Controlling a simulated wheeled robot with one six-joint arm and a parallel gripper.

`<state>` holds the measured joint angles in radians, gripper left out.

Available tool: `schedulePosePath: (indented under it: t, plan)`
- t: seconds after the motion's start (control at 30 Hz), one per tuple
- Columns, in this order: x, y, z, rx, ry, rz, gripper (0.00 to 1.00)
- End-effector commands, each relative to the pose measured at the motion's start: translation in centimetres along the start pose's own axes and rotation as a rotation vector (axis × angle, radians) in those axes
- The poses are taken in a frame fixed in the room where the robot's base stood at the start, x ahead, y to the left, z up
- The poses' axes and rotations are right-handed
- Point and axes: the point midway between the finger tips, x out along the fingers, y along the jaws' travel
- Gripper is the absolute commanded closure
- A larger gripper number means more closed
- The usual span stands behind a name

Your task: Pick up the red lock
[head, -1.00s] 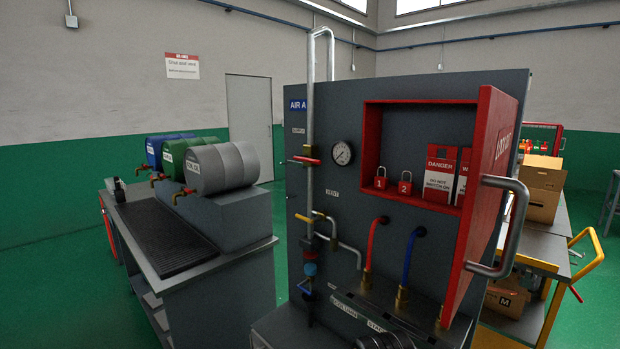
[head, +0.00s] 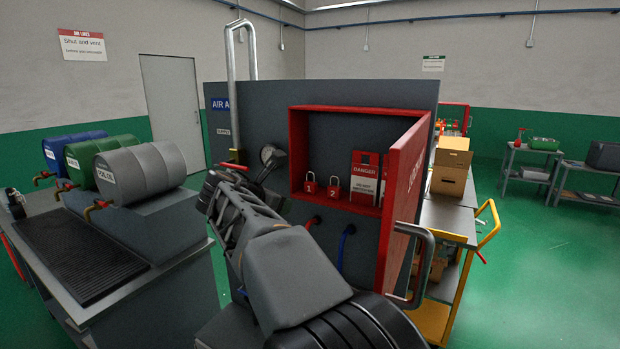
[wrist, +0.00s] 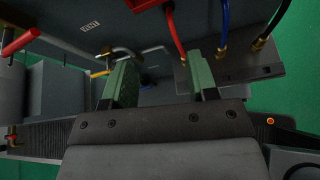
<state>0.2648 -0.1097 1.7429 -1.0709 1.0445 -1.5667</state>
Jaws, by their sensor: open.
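Two red padlocks with metal shackles stand upright side by side on the shelf of an open red cabinet (head: 296,150). The left red lock (head: 310,186) is marked 1 and the right red lock (head: 333,189) is marked 2. My arm reaches up in front of the panel in the head view, with its end left of and apart from the locks. In the wrist view my gripper (wrist: 161,80) is open, its two green fingers well apart with nothing seen between them. Neither lock shows in the wrist view.
The cabinet's red door (head: 404,190) stands open on the right, with a grey handle (head: 424,270). Danger tags (head: 364,178) stand right of the locks. A red hose (head: 312,222) and blue hose (head: 342,245) rise below the cabinet. A gauge and pipe (head: 245,90) are at left.

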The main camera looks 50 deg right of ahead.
Motion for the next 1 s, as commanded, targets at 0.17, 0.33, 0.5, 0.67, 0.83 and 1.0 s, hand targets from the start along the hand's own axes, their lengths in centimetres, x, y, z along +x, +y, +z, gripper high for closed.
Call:
schedulePosePath:
  t: [0.17, 0.33, 0.5, 0.67, 0.83, 1.0]
  plan:
    - [1.2, 0.7, 3.9, -0.165, -0.1, -0.033, 0.47]
    - [4.1, 0.6, 4.8, -0.198, -0.117, -0.043, 0.47]
    - [6.9, 0.5, 5.1, -0.197, -0.116, -0.04, 0.47]
    - [8.5, 0.5, 5.3, -0.194, -0.117, -0.038, 0.47]
    - [9.3, 0.5, 5.3, -0.194, -0.116, -0.038, 0.47]
    - [11.3, 0.4, 5.8, -0.194, -0.115, -0.04, 0.47]
